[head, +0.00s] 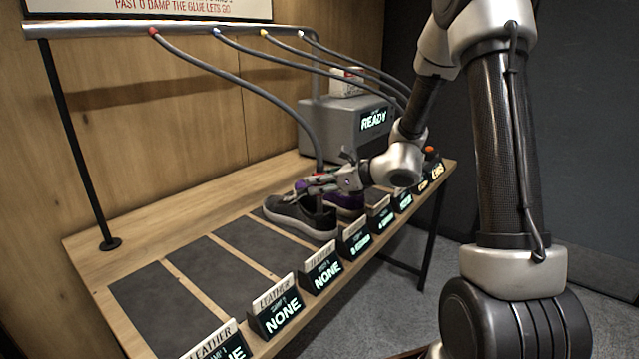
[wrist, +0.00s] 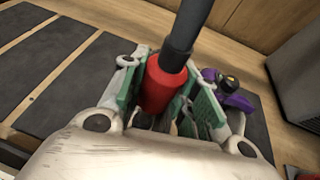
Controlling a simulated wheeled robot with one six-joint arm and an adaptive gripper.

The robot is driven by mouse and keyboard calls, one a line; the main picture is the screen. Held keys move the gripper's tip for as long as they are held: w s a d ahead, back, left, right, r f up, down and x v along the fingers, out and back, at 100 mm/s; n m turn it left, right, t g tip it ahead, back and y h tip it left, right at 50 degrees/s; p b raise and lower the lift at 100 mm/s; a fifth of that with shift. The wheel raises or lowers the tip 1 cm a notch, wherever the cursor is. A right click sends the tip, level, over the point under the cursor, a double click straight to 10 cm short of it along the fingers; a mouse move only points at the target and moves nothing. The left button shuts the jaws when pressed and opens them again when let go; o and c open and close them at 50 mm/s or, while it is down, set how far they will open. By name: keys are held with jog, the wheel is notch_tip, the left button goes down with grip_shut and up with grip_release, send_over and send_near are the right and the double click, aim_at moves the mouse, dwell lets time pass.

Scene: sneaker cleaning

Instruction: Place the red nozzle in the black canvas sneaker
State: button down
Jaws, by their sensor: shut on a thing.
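My gripper (head: 325,184) is shut on the red nozzle (wrist: 163,85), which hangs on the end of a dark hose. In the wrist view the nozzle sits between the green-padded fingers. In the head view the gripper is at the opening of the black canvas sneaker (head: 301,218), which has a white sole and rests on a dark mat. The gripper hides most of the nozzle there. How deep the nozzle reaches into the sneaker cannot be told. In the wrist view the sneaker is mostly hidden behind my gripper.
A purple sneaker (head: 347,203) stands just behind the black one; it also shows in the wrist view (wrist: 230,91). Several hoses hang from a metal rail (head: 180,28). A grey machine reading READY (head: 340,130) stands at the back. Signs (head: 322,270) line the front edge. The left mats are empty.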

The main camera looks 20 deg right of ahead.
jog(key=shift+f, duration=0.15)
jog(key=c, duration=1.1)
grip_release()
